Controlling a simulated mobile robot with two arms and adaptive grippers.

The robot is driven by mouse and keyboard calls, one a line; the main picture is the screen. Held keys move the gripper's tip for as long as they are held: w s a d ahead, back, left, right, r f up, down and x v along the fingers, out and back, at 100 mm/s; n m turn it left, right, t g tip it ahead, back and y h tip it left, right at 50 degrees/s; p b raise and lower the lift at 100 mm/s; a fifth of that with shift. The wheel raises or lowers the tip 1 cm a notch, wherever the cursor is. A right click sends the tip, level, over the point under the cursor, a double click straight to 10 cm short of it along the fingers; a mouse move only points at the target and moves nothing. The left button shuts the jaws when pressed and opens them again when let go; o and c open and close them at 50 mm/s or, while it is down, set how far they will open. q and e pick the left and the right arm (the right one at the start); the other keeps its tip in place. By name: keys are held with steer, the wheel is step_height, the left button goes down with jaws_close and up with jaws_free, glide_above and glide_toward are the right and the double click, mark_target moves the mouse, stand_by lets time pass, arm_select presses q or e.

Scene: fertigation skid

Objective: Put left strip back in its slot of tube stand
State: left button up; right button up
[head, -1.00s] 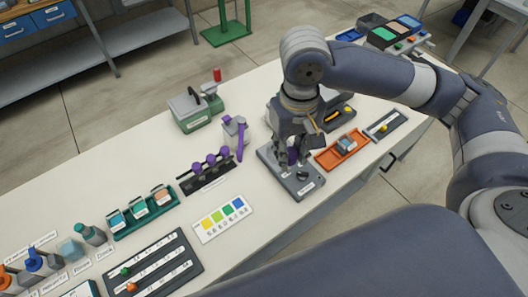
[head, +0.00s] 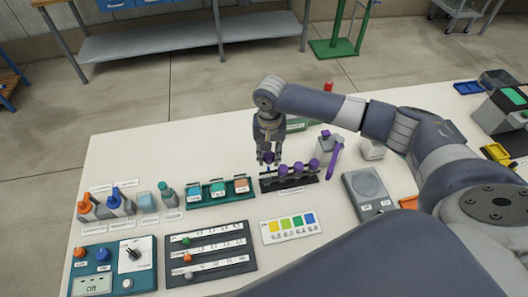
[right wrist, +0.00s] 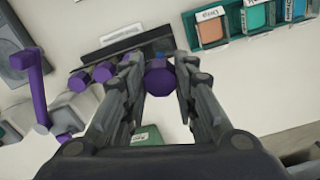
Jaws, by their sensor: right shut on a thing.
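The black tube stand (head: 272,185) is on the bench in the middle of the head view, and its side also shows in the right wrist view (right wrist: 112,51). My right gripper (head: 268,157) is above the stand's left end, pointing down. It is shut on another purple-capped strip, the left strip (right wrist: 160,78), whose cap shows between the fingers. Whether this strip's lower end is in the slot I cannot tell. My left gripper is out of view.
A teal rack (head: 215,196) with capped containers sits close on the stand's left. A purple-handled device (head: 336,155) is close on its right. A grey scale-like device (head: 367,190) is further right. A colour chart card (head: 290,227) lies in front.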

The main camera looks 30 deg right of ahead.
steer(key=shift+w+a+f, duration=0.2)
steer(key=shift+w+f, duration=0.2)
steer(key=shift+f, duration=0.05)
steer(key=shift+s+d+f+b, duration=0.15)
steer(key=shift+f+b, duration=0.45)
steer(key=shift+b, duration=0.25)
steer(key=shift+f+b, duration=0.7)
steer(key=shift+b, duration=0.15)
steer(key=shift+f+b, duration=0.45)
steer(key=shift+f, duration=2.45)
steer(key=o, duration=0.9)
steer(key=shift+c, duration=0.2)
steer(key=shift+r, duration=0.15)
